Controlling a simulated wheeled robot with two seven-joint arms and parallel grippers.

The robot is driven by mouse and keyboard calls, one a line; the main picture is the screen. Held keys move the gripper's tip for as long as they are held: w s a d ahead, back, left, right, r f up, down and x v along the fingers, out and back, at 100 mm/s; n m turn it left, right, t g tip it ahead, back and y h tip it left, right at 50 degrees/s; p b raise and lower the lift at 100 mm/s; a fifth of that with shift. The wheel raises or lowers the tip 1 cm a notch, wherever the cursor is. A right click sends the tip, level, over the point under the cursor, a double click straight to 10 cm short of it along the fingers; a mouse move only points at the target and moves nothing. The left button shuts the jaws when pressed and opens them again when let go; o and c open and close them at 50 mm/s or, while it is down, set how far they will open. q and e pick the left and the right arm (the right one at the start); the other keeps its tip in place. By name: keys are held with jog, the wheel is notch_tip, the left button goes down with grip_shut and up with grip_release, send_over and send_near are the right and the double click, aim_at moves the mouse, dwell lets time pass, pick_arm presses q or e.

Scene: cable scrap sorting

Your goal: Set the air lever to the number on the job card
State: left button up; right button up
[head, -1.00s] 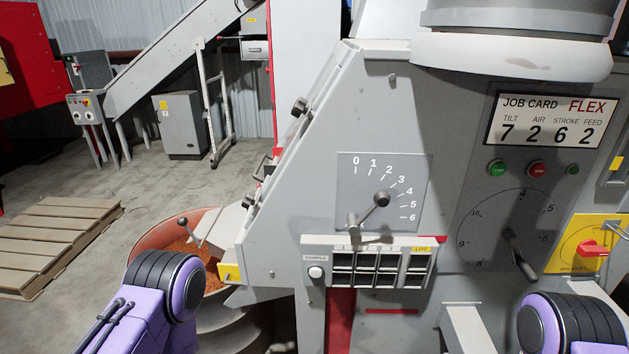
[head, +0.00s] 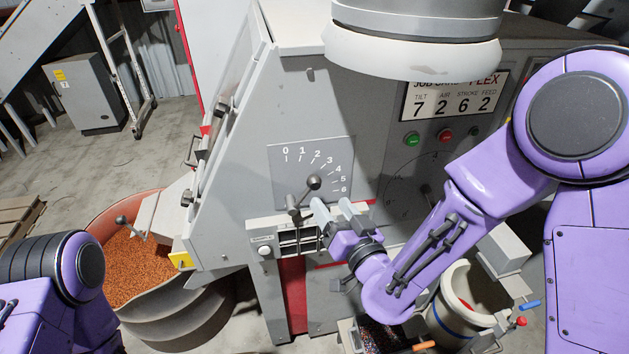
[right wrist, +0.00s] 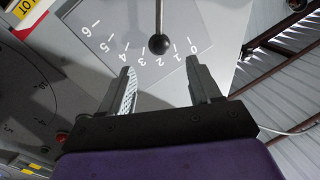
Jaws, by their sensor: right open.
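The air lever (head: 303,194) has a dark ball on a rod. From its hub at the plate's lower left it points up and right, around 2 to 3; the exact number is hard to tell. Its numbered plate (head: 278,168) runs from 0 to 6. The job card (head: 452,103) reads AIR 2; its top line is partly covered. My right gripper (head: 332,206) is open and empty, just below and right of the lever ball. In the right wrist view, the ball (right wrist: 159,44) lies beyond and between the gripper's (right wrist: 160,73) fingertips, untouched. My left gripper is out of view.
A sample rack (head: 264,240) projects just below the plate, close to my right gripper. A white-rimmed hood (head: 410,50) overhangs the panel. A second dial (head: 400,190) is partly behind my right arm. A bin of orange granules (head: 140,268) stands at lower left.

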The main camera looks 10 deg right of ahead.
aim_at(318, 187)
jog(key=b+x, duration=0.4)
jog(key=b, duration=0.1)
jog(key=shift+w+a, duration=0.15)
jog(key=shift+w, duration=0.1)
jog(key=x, duration=0.5)
jog(key=shift+f, duration=0.1)
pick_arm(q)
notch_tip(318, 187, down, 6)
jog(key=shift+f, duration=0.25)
